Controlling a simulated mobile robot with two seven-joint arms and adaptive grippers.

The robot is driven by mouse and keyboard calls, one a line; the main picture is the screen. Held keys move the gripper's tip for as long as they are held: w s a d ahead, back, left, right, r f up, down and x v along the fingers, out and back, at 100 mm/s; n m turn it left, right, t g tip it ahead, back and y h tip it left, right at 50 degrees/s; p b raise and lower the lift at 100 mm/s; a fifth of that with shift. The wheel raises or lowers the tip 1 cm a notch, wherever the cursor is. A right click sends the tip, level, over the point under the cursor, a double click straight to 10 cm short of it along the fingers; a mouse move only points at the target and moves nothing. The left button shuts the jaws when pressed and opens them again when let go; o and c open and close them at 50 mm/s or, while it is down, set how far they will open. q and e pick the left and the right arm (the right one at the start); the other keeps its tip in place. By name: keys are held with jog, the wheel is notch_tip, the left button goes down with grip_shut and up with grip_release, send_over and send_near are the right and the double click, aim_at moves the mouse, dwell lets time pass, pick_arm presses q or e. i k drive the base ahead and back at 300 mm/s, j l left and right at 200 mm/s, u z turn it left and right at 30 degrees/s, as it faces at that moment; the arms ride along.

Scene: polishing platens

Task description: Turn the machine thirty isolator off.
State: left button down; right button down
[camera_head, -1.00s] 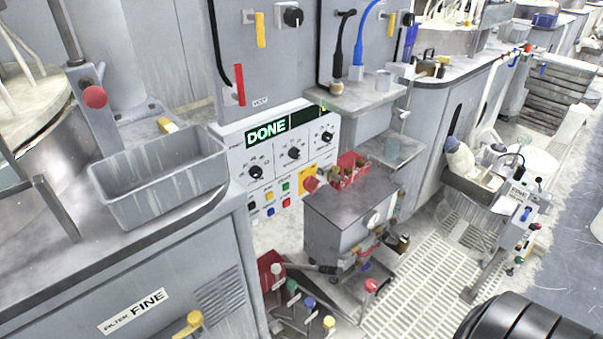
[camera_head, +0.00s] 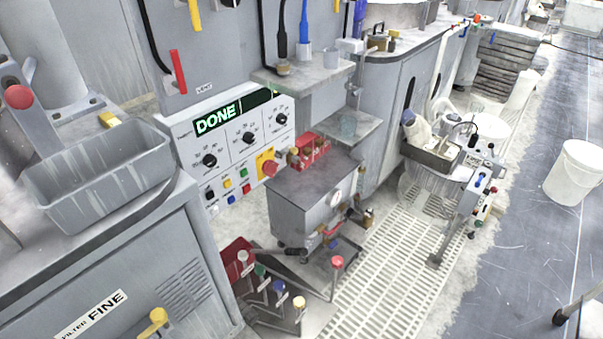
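No label reading machine thirty can be made out, so I cannot tell which control is its isolator. A control panel (camera_head: 180,143) with a green DONE display (camera_head: 218,119) carries black dials, coloured buttons and a red knob on a yellow plate (camera_head: 267,166). A red lever (camera_head: 178,72) sits above it on the grey cabinet, beside a small label. A yellow handle (camera_head: 155,321) is on the lower left cabinet near a FILTER FINE label (camera_head: 91,314). Neither of my grippers is in view.
A grey cart (camera_head: 308,205) stands before the panel, with coloured-knob levers (camera_head: 279,288) by its foot. A grey bin (camera_head: 100,170) rests on the left counter. A small control stand (camera_head: 470,190) and white bucket (camera_head: 577,172) are at right. Grey floor (camera_head: 520,250) between them is open.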

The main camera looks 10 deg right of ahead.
aim_at(269, 168)
jog(key=i+l, duration=0.2)
jog(key=l, duration=0.15)
jog(key=i+l+u, duration=0.1)
jog(key=l, duration=0.2)
jog(key=i+l, duration=0.25)
jog(key=i+l+u, duration=0.1)
jog(key=l, duration=0.35)
jog(key=i+l, duration=0.2)
jog(key=l, duration=0.15)
jog(key=i+l+u, duration=0.1)
jog(key=l, duration=0.25)
jog(key=i+l, duration=0.2)
jog(key=l, duration=0.2)
jog(key=i+l+u, duration=0.1)
jog(key=l, duration=0.25)
jog(key=i, duration=0.05)
